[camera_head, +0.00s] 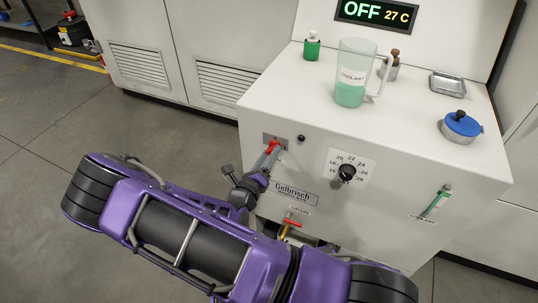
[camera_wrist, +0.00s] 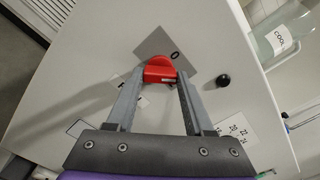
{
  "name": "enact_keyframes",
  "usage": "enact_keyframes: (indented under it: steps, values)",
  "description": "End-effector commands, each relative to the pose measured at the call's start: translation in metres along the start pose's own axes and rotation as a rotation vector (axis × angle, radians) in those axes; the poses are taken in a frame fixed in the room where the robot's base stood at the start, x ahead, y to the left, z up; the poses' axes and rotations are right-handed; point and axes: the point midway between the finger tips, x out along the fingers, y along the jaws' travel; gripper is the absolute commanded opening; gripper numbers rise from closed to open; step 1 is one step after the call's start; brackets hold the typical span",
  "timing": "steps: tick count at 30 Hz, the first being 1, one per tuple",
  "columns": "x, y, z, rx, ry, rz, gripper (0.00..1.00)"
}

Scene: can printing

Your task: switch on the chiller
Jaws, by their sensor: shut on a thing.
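The chiller (camera_head: 306,170) is a white cabinet with a display (camera_head: 376,13) that reads OFF 27 C. A red rotary switch (camera_head: 272,146) sits on a grey plate at the left of its front face. It also shows in the wrist view (camera_wrist: 159,68), with a "0" mark on the plate (camera_wrist: 181,44). My gripper (camera_head: 269,156) is at the switch, its two fingers on either side of the red handle, shut on it. A dial (camera_head: 347,172) with numbers around it is right of the switch.
A coolant jug (camera_head: 352,75), a green bottle (camera_head: 312,46), a metal tray (camera_head: 447,83) and a blue-lidded pot (camera_head: 461,127) stand on top. A red-handled drain valve (camera_head: 291,222) is below the switch. A coolant gauge (camera_head: 438,201) is at right.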

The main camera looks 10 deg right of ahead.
Motion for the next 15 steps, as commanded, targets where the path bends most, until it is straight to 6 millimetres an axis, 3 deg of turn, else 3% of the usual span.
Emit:
enact_keyframes:
  steps: [15]
  values:
    - [0.0004,-0.0012,0.0007,0.108,0.002,-0.001,0.0]
